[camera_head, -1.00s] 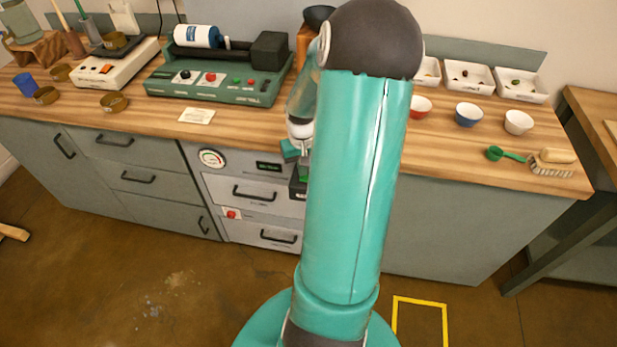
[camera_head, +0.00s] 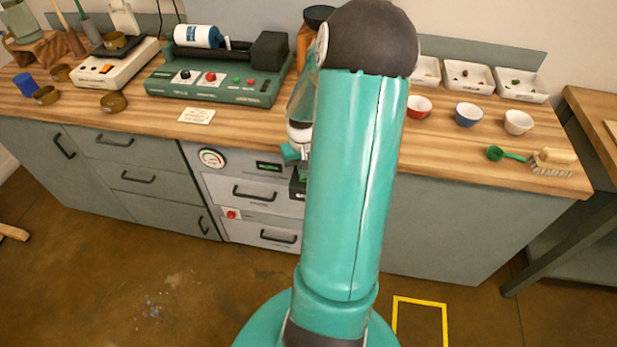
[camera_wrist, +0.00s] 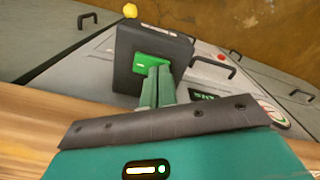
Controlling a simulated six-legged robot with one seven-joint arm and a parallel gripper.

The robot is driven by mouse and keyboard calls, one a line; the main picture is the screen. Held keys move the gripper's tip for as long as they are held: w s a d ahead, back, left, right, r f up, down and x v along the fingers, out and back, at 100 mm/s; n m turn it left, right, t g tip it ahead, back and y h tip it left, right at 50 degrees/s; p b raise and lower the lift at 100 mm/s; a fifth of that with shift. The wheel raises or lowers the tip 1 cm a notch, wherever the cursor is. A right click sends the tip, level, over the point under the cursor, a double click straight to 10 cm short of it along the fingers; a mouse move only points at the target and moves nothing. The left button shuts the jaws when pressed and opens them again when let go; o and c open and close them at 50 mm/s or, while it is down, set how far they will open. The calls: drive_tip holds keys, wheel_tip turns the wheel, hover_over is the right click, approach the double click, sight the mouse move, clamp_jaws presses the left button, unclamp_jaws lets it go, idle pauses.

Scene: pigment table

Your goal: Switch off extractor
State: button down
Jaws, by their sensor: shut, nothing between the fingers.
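A dark switch box (camera_wrist: 124,62) with a green switch face (camera_wrist: 150,62) is on the front of the cabinet in the wrist view. In the head view the box (camera_head: 297,188) shows only in part at the left edge of my arm. My gripper (camera_wrist: 158,72) is shut and empty, its fingertips right at the green switch face. I cannot tell whether they touch it. The fingers cover part of the switch, and its position is unclear. In the head view my arm hides most of the gripper.
A pressure gauge (camera_head: 211,158), a green-lit display (camera_head: 269,167) and drawers with handles (camera_head: 254,193) are beside the box. A red button (camera_head: 231,214) is lower left. The wooden counter (camera_head: 250,123) edge is close to my gripper. Bowls and a green machine (camera_head: 215,85) stand on top.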

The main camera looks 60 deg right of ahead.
drive_tip(key=shift+r, duration=3.5)
